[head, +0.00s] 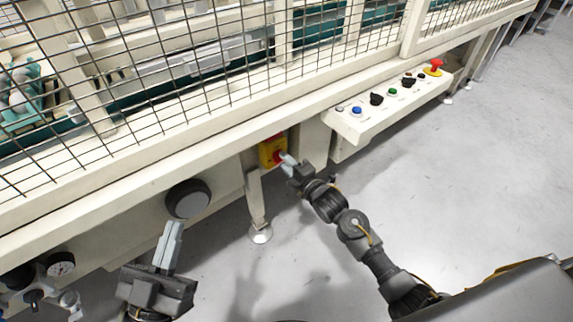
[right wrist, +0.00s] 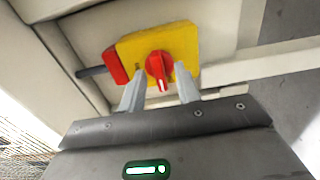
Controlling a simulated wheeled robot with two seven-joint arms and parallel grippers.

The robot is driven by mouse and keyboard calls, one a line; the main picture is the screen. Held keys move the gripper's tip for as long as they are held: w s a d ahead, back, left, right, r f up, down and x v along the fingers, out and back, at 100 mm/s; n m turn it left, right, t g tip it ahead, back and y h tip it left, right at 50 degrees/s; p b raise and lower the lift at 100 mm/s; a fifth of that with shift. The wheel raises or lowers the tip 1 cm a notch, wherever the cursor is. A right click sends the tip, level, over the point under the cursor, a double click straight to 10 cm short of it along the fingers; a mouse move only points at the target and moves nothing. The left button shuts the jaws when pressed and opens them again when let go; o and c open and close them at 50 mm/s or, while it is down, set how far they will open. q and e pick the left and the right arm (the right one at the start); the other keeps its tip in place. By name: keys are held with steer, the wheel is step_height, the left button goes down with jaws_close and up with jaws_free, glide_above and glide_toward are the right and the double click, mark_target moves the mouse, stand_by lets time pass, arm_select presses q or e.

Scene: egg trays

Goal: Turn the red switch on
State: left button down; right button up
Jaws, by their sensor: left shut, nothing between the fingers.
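The red switch (right wrist: 158,70) is a rotary knob on a yellow plate (right wrist: 186,37), with a white mark at its lower end. In the head view the yellow switch box (head: 266,153) sits on the machine's lower front, partly hidden by my right gripper (head: 288,161). In the right wrist view my right gripper (right wrist: 158,90) is open, its fingers on either side of the knob's lower part. I cannot tell if they touch it. My left gripper (head: 171,246) is shut and empty, at the lower left, near a round black knob (head: 187,198).
A control panel (head: 345,125) with several buttons and a red emergency stop (head: 436,65) juts out at the right. Wire mesh fencing (head: 200,80) runs above. A support foot (head: 260,233) stands below the switch. The grey floor is open to the right.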

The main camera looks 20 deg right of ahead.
jaws_close()
